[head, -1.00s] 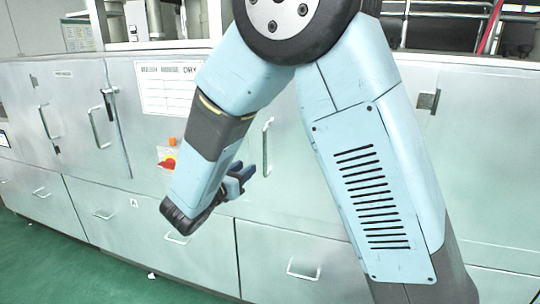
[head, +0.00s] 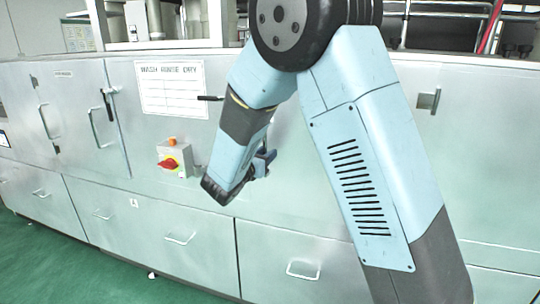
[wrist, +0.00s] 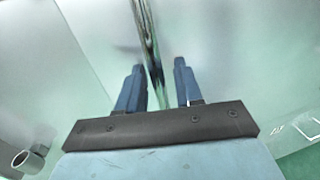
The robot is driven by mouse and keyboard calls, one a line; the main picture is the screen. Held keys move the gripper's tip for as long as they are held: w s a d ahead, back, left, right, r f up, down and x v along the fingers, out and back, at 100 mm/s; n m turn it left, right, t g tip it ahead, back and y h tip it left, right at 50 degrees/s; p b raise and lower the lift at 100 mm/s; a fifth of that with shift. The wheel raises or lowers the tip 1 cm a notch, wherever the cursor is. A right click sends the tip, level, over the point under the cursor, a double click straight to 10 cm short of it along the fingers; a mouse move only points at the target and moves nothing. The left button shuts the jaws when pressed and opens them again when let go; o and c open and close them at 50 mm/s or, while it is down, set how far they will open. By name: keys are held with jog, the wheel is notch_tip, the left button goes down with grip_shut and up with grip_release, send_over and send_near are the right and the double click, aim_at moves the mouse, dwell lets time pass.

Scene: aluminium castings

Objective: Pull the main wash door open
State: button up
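The main wash door seems to be the pale metal panel (head: 292,180) partly behind my arm in the head view. A black lever (head: 209,98) sticks out level near its upper left. My gripper (head: 264,163) is in front of this panel, low and left of my forearm. In the wrist view my gripper (wrist: 158,66) is open, with its two blue fingers apart. A shiny upright bar (wrist: 150,40), seemingly the door handle, runs between them. I cannot tell whether either finger touches it. In the head view the handle is mostly hidden behind my arm.
A grey box with a red knob (head: 170,163) stands out left of my gripper. A white sign (head: 171,88) is above it. Left doors have a handle (head: 101,128). Drawers with handles (head: 180,238) run below. Green floor (head: 60,270) is clear in front.

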jog(key=shift+c, duration=0.2)
grip_shut()
